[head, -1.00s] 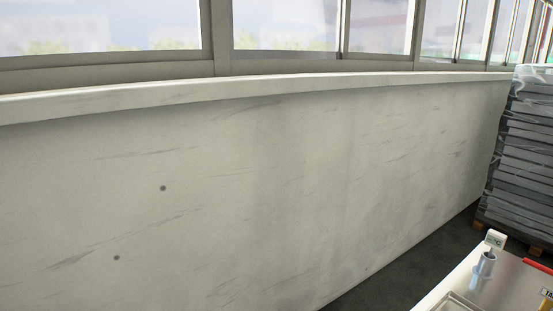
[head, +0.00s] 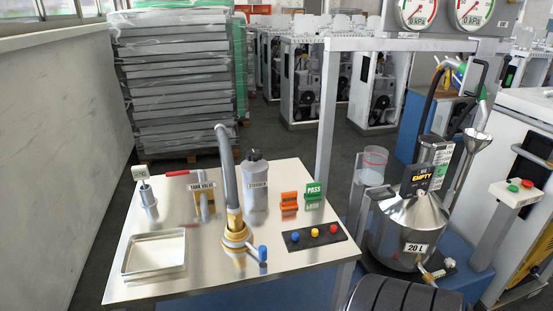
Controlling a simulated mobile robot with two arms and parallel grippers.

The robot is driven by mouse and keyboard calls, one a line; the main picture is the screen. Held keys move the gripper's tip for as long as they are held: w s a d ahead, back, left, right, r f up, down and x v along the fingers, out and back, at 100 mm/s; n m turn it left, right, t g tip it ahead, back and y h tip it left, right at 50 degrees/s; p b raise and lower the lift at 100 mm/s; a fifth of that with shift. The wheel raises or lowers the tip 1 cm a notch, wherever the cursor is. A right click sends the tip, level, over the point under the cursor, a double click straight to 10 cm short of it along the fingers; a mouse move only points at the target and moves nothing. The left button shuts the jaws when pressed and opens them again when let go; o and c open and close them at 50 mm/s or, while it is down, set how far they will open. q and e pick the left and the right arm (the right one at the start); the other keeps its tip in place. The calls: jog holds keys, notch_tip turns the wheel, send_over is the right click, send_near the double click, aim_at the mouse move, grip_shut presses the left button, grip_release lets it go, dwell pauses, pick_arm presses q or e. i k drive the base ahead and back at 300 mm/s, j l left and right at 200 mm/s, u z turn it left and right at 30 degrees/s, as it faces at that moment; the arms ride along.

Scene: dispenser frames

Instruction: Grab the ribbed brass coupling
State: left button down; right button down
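The brass coupling (head: 236,222) stands upright on the metal table, at the lower end of a thick grey hose (head: 224,160). It sits within a wider brass ring fitting (head: 236,241), which has a blue-tipped lever (head: 262,253) at its right front. Its ribs are too small to make out clearly. Neither of my grippers shows in the head view.
The metal table (head: 205,273) also bears an empty shallow tray (head: 154,253), a grey cylinder (head: 148,200), a red-handled tank valve (head: 205,205), a grey bottle (head: 255,185), orange and green signs, and a button panel (head: 314,236). A steel 20 L vessel (head: 408,225) stands right.

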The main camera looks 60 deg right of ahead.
aim_at(234, 214)
jog(key=z, duration=1.45)
